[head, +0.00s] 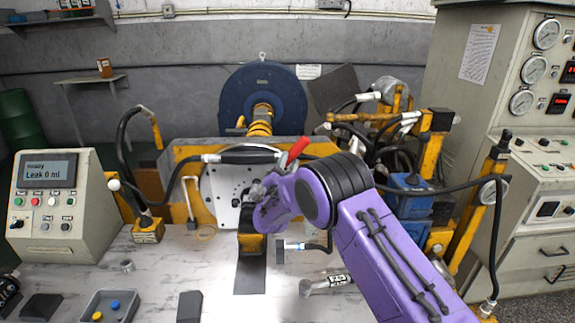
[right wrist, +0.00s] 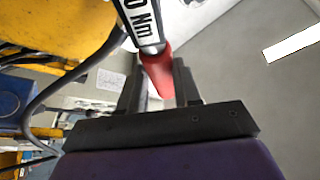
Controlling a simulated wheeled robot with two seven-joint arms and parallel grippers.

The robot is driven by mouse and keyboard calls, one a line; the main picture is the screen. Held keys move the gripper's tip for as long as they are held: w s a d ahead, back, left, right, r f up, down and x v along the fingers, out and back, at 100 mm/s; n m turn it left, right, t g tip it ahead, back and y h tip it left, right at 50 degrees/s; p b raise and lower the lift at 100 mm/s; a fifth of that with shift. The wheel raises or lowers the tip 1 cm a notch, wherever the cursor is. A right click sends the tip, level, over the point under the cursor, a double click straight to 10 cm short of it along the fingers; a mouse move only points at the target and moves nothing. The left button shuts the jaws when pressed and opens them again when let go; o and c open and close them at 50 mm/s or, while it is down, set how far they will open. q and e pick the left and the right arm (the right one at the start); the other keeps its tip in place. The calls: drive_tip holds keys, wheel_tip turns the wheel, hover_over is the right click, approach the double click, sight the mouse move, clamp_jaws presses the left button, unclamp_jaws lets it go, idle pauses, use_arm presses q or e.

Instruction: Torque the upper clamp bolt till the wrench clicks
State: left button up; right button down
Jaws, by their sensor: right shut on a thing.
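My right gripper (head: 264,192) is in the middle of the head view, in front of the round grey plate (head: 218,184) of the test stand. It is shut on the torque wrench, whose red handle (head: 297,150) sticks up past my purple wrist. In the right wrist view the wrench's red grip (right wrist: 158,76) and its white "Nm" label (right wrist: 138,20) show between the two dark fingers (right wrist: 160,88). The wrench's head and the upper clamp bolt cannot be made out; my wrist and gripper cover that area. My left gripper is not in view.
The console (head: 60,205) at left reads "Leak 0 ml". Black hoses (head: 245,158) cross the stand, and yellow fittings (head: 400,120) crowd its right.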

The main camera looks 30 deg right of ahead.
drive_tip(key=shift+w+d+r, duration=0.1)
drive_tip(key=shift+d+r, duration=0.05)
drive_tip(key=shift+r, duration=0.05)
idle(0.5)
